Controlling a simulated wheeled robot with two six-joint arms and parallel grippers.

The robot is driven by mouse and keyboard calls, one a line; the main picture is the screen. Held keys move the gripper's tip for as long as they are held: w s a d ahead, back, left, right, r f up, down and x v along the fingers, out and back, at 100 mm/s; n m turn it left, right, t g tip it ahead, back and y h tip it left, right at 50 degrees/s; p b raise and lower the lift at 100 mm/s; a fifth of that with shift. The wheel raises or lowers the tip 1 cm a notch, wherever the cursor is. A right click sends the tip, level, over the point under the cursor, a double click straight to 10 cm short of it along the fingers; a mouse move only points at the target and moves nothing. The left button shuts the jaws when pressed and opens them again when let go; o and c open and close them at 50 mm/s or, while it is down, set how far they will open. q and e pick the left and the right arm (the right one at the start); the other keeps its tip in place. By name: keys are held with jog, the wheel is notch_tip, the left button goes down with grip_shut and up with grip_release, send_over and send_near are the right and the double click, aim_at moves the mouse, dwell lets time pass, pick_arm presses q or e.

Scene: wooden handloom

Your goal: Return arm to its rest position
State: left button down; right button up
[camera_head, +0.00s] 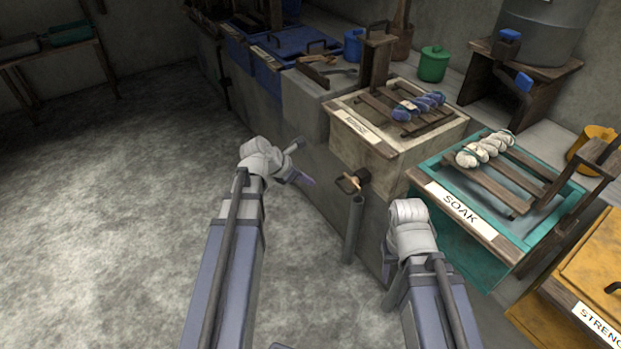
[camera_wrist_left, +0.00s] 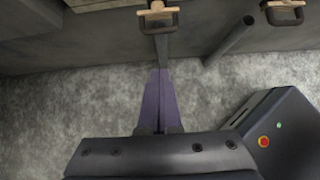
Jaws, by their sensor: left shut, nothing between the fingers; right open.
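My left arm comes in from the lower left in the head view. Its gripper (camera_head: 303,179) is out over the floor, in front of the row of vats, touching nothing there. In the left wrist view the purple fingers (camera_wrist_left: 160,97) lie together, shut and empty, with bare floor around them. My right gripper (camera_head: 388,272) hangs low beside the teal vat's front, mostly hidden by its own wrist and forearm. It is open, and I see nothing in it.
A teal vat labelled SOAK (camera_head: 455,205) holds a pale skein (camera_head: 484,149) on its slats. A cream vat (camera_head: 358,131) holds a blue skein (camera_head: 418,106). The floor at left is clear.

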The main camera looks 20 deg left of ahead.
pick_arm(q)
jog(key=s+d+r+m+g+y+p, duration=0.3)
jog(key=s+d+r+m+p, duration=0.5)
jog(key=m+p, duration=0.5)
jog(key=s+d+r+m+g+y+p, duration=0.3)
jog(key=s+d+r+m+p, duration=0.6)
jog(key=m, duration=1)
notch_tip(320, 180, up, 4)
jog(key=s+p, duration=0.2)
jog(key=p, duration=0.2)
jog(key=shift+d, duration=0.15)
